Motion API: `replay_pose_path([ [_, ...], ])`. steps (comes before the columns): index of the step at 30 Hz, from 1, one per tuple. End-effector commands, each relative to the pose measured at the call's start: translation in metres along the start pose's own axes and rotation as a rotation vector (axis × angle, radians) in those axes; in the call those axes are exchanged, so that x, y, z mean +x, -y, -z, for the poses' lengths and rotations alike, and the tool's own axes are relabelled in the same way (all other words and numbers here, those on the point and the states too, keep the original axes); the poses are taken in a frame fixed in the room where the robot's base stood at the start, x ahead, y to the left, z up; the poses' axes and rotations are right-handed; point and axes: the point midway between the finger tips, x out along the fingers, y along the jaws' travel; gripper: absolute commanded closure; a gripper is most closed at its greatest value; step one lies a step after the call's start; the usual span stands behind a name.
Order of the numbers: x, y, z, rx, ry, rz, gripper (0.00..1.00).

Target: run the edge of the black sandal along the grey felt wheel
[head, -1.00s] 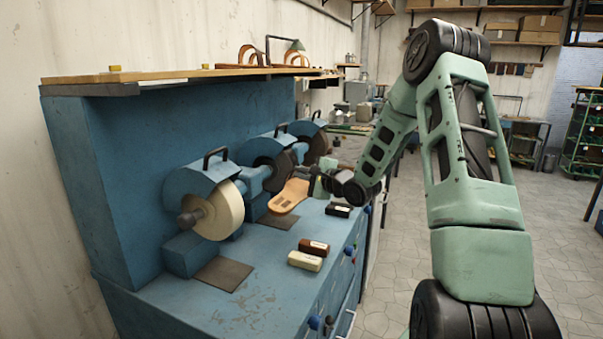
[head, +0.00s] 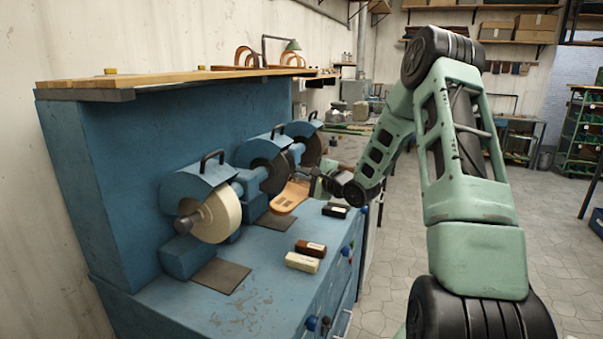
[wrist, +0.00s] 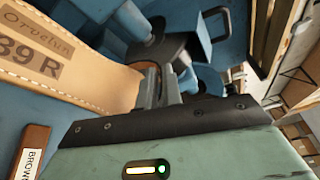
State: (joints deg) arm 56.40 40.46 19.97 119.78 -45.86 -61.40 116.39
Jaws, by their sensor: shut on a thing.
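A tan sandal sole (head: 290,197), not black on the side I see, is held over the blue bench beside the middle wheel (head: 283,168), which is dark grey. My gripper (head: 318,182) is at its right. In the wrist view the tan sole (wrist: 75,75), marked "39 R", extends left from my gripper (wrist: 168,88), whose fingers are shut on its edge. A dark rounded shape (wrist: 165,48) lies just beyond the fingers. I cannot tell whether the sole touches the wheel. A cream wheel (head: 218,213) stands nearest; a brown wheel (head: 311,150) is farthest.
A white block (head: 302,262), a brown block (head: 310,247) and a black block (head: 335,210) lie along the bench (head: 250,300). A dark mat (head: 221,276) lies before the cream wheel. A wooden shelf (head: 190,76) tops the blue back panel. Floor to the right is open.

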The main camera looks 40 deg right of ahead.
Motion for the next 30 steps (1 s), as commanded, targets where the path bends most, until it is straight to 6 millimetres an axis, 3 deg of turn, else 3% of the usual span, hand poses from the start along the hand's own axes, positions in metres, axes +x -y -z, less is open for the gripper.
replay_pose_path([
  [30, -0.0023, -0.0003, -0.0056, -0.032, -0.017, 0.025, 1.0],
])
